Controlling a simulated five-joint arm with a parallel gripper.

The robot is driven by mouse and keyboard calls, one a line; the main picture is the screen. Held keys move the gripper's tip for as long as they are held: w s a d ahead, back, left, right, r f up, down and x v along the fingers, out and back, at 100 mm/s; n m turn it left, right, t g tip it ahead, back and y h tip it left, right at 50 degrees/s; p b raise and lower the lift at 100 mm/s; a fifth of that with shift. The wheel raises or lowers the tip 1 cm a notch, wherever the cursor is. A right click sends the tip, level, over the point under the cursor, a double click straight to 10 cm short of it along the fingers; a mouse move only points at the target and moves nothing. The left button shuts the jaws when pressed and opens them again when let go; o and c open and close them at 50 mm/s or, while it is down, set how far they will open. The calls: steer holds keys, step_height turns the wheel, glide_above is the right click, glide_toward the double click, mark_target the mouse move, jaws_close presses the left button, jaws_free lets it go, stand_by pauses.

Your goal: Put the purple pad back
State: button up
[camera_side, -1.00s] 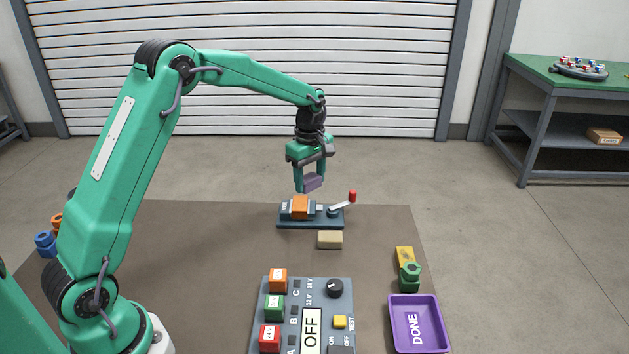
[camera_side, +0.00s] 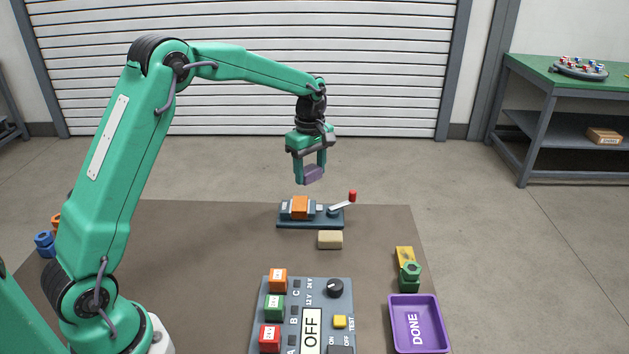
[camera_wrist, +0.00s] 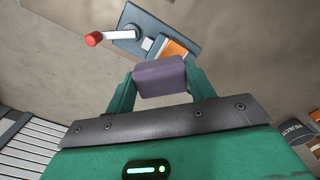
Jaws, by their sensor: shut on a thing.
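My gripper (camera_side: 312,174) is shut on the purple pad (camera_side: 313,175) and holds it in the air above and behind the small blue-grey vise fixture (camera_side: 310,224). In the wrist view the pad (camera_wrist: 160,77) sits between the two green fingers. The fixture holds an orange block (camera_side: 300,207) and has a lever with a red knob (camera_side: 352,196) at its right end. The fixture also shows in the wrist view (camera_wrist: 185,36), beyond the pad. A beige pad (camera_side: 330,240) lies on the brown mat just in front of the fixture.
A control panel reading OFF (camera_side: 343,302) with orange, green and red blocks stands at the front. A purple DONE tray (camera_side: 444,325) lies to its right, with yellow and green parts (camera_side: 408,272) behind it. Blue and orange parts (camera_side: 45,241) are at far left. The mat's middle left is clear.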

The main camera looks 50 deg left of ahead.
steer(key=s+d+m, duration=0.3)
steer(key=s+d, duration=0.1)
steer(key=d, duration=0.4)
steer(key=s+d+f+m, duration=0.1)
steer(key=s+d+m, duration=0.1)
steer(key=s+d, duration=0.3)
steer(key=s+d+m, duration=0.3)
steer(key=s+d, duration=0.2)
steer(key=d, duration=0.6)
steer(key=shift+s+f+m, duration=0.15)
steer(key=shift+f+m, duration=0.15)
glide_above(335, 267)
step_height(335, 267, down, 7)
steer(key=shift+f, duration=2.05)
steer(key=shift+f, duration=0.15)
steer(key=o, duration=0.9)
